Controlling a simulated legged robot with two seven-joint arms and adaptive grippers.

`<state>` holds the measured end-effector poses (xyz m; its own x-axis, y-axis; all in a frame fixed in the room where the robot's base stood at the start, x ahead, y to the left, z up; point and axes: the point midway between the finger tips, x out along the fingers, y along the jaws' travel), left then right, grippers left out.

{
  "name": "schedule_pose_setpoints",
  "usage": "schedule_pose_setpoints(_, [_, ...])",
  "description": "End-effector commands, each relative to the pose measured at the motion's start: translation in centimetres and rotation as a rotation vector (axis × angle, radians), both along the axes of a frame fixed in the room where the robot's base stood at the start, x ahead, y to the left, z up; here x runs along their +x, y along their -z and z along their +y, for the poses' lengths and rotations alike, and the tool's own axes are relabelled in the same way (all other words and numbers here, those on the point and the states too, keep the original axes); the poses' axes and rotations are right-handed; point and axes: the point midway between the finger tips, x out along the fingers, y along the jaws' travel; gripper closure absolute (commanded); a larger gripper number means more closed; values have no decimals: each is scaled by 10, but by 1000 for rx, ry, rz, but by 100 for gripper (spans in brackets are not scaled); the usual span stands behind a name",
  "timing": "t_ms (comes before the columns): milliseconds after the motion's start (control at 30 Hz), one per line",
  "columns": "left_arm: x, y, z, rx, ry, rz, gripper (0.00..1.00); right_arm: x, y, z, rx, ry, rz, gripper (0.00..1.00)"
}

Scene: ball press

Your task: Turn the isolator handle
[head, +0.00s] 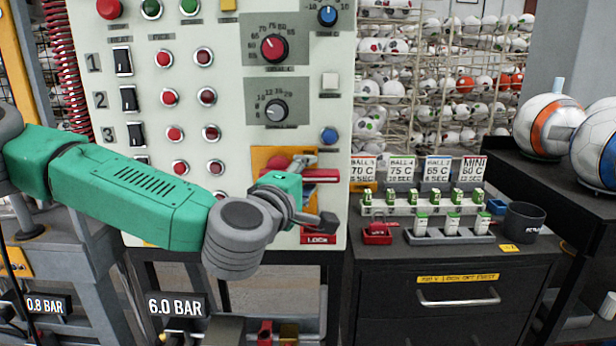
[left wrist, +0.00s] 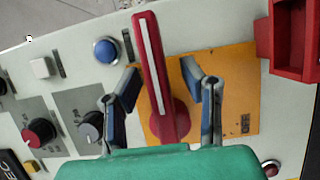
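The isolator handle (head: 320,176) is a red lever with a pale stripe. It sits on a yellow plate (head: 262,160) at the lower right of the panel. In the head view it points right and is partly hidden by my left gripper (head: 313,192). In the left wrist view the whole lever (left wrist: 152,75) shows, with its round hub low on the yellow plate (left wrist: 232,85). My left gripper is open, with one finger on each side of the lever and gaps on both sides. My right gripper is not in view.
A dark cabinet (head: 455,270) with battery-like items and a cup (head: 524,222) stands at right.

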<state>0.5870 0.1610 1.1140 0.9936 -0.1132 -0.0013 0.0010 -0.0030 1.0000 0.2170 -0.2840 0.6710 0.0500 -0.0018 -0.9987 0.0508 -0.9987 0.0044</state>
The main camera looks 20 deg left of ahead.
Motion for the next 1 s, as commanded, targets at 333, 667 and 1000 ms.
schedule_pose_setpoints(333, [0, 0, -1, 1, -1, 0, 100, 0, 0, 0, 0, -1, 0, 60])
schedule_pose_setpoints(667, [-1, -1, -6, 31, 7, 7, 100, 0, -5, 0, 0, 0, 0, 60])
schedule_pose_setpoints(1000, [-2, 6, -9, 228, 13, 63, 100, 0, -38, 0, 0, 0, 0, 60])
